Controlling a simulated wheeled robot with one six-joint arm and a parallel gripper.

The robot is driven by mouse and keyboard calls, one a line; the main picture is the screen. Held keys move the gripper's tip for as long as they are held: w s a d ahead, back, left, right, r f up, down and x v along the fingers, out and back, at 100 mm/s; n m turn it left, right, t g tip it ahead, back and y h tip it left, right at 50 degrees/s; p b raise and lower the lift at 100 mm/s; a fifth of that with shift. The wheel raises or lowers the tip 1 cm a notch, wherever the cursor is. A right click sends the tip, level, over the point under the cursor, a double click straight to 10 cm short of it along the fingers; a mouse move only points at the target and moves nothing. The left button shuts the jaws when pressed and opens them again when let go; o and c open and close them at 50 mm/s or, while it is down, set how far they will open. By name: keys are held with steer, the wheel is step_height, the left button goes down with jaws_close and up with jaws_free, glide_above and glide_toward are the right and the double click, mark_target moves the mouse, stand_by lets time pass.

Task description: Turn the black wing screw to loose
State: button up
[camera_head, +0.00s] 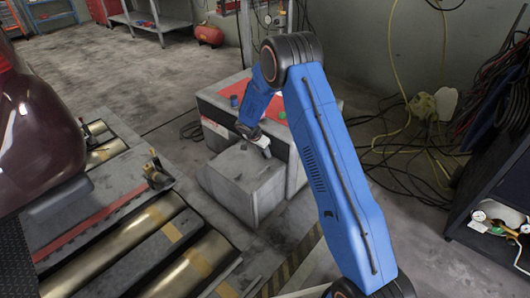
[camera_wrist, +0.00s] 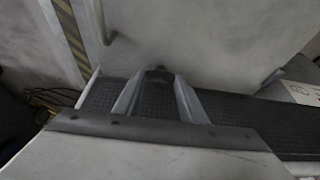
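My gripper (camera_head: 262,142) hangs over the pale grey box in front of a larger white machine. In the wrist view its two grey fingers (camera_wrist: 160,92) are spread, with a gap between them. A small dark piece (camera_wrist: 160,74) shows between or just beyond the fingertips. It may be the black wing screw, but it is too dim and blurred to be sure, and I cannot tell whether the fingers touch it. In the head view I cannot clearly make out the wing screw.
The grey box (camera_head: 245,182) stands against the white machine (camera_head: 222,101) with a red top. Metal rollers (camera_head: 190,268) and a dark red vehicle (camera_head: 38,135) are at left. A dark cart (camera_head: 490,190) stands at right. Cables (camera_head: 405,155) lie on the floor behind.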

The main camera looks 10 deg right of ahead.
steer(key=shift+s+n, duration=0.1)
steer(key=shift+n, duration=0.2)
steer(key=shift+d+n+t+y, duration=0.15)
steer(key=shift+n+t+y, duration=0.15)
steer(key=shift+n, duration=0.6)
steer(key=n+y, duration=0.1)
steer(key=n, duration=0.2)
steer(key=shift+s+d+n+t, duration=0.1)
steer(key=shift+n+t, duration=0.2)
steer(key=shift+t, duration=0.1)
steer(key=shift+d+n+y, duration=0.15)
steer(key=shift+n+y, duration=0.45)
steer(key=shift+n, duration=0.7)
steer(key=shift+d+r+n+t+y, duration=0.15)
steer(key=shift+n+t+y, duration=0.2)
steer(key=shift+n, duration=0.65)
steer(key=o, duration=1)
steer(key=shift+d, duration=0.1)
steer(key=shift+o, duration=0.2)
steer(key=v, duration=1.7)
steer(key=shift+r, duration=0.25)
